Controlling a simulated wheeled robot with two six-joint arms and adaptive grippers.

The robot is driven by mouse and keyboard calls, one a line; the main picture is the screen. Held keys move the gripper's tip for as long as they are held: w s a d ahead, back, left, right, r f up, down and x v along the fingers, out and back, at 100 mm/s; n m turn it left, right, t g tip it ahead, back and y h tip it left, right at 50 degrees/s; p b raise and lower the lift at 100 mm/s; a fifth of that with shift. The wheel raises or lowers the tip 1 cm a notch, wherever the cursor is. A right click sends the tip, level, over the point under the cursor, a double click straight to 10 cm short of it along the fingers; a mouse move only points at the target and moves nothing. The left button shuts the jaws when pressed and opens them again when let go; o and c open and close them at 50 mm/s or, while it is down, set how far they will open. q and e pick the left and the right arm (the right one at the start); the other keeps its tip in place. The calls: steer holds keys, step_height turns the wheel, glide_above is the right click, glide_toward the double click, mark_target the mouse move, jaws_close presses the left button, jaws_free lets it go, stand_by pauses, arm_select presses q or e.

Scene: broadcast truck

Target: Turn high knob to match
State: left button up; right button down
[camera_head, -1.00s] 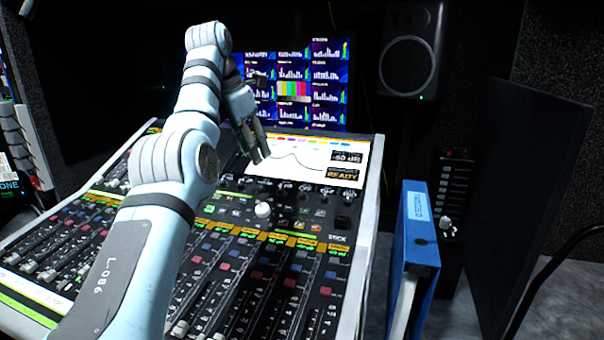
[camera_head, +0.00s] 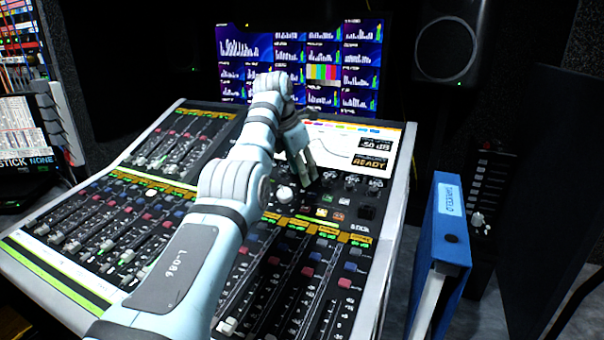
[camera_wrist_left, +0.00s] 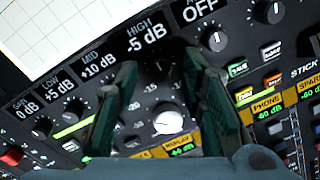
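The mixing console (camera_head: 393,235) has a row of small dark knobs below its screen (camera_head: 345,147). In the left wrist view, the high knob (camera_wrist_left: 156,73) is dark and sits under the label HIGH -5 dB (camera_wrist_left: 147,37). My left gripper (camera_wrist_left: 159,62) is open, with one finger on each side of the high knob; I cannot tell whether they touch it. In the head view the left gripper (camera_head: 310,178) is low over the knob row and hides part of it. The console screen reads READY; its upper readout is too blurred to trust. My right gripper is not in view.
A white knob (camera_wrist_left: 168,121) stands just below the high knob, close to the fingers. Neighbouring knobs (camera_wrist_left: 107,92) are on both sides. Faders fill the console's front. A blue binder (camera_head: 442,240) stands right of the console, and a monitor (camera_head: 240,70) is behind it.

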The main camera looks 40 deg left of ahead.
arm_select(q)
steer(key=shift+w+f, duration=0.15)
steer(key=shift+f, duration=0.15)
jaws_close()
steer(key=shift+n, duration=0.4)
